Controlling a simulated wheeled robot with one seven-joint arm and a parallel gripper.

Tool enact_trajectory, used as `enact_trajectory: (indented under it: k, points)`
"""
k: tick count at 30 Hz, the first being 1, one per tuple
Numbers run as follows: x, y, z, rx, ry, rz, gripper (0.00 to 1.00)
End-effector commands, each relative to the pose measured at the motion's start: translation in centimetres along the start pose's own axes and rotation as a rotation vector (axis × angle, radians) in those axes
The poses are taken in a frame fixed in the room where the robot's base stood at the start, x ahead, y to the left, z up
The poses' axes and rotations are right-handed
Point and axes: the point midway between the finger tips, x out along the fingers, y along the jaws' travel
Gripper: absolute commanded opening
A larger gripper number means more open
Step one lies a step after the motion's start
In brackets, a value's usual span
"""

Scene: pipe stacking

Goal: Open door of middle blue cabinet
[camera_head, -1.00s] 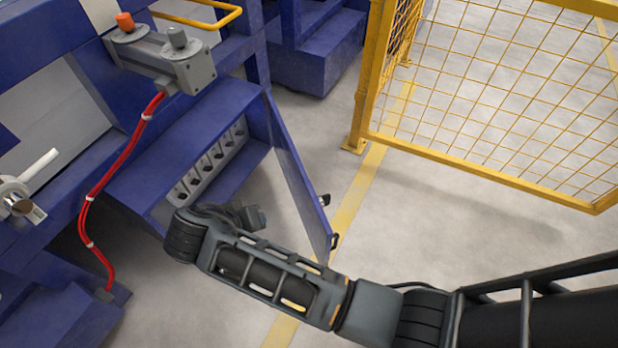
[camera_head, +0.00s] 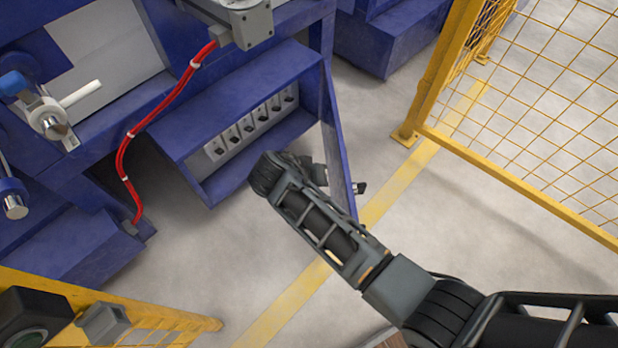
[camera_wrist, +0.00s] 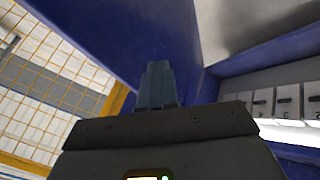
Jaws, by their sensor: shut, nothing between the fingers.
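The middle blue cabinet (camera_head: 240,90) is open at the front and shows a row of switches (camera_head: 245,128) inside. Its blue door (camera_head: 338,145) stands swung out at the right side, well away from the opening. A small dark handle (camera_head: 360,188) shows at the door's outer edge. My gripper (camera_head: 316,172) is on the inner side of the door, partly hidden by my wrist. In the wrist view, my gripper's fingers (camera_wrist: 156,72) are shut and empty in front of a blue panel (camera_wrist: 105,35), seemingly the door. Whether they touch it I cannot tell. The switches (camera_wrist: 285,100) show at right.
A yellow mesh fence (camera_head: 450,75) stands at the right and a yellow rail (camera_head: 130,310) at lower left. A red cable (camera_head: 125,150) hangs left of the cabinet. Grey floor (camera_head: 400,200) is clear beyond the door.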

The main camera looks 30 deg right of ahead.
Motion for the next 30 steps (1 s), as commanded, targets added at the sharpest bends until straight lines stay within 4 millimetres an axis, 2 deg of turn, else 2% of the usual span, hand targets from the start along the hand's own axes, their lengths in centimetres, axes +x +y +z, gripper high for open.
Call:
enact_trajectory:
  k: [1,3,7,23,26,30]
  points:
    - [0.3,1.0,0.1,0.003,-0.001,0.002,0.0]
    - [0.7,1.8,0.1,0.003,-0.001,0.002,0.0]
    - [1.2,2.8,0.0,0.002,0.0,0.0,0.0]
    - [1.5,3.5,0.0,-0.002,0.001,-0.001,0.0]
    - [1.7,4.3,0.1,-0.015,0.006,-0.006,0.0]
    - [2.6,6.5,0.1,-0.051,0.025,-0.025,0.0]
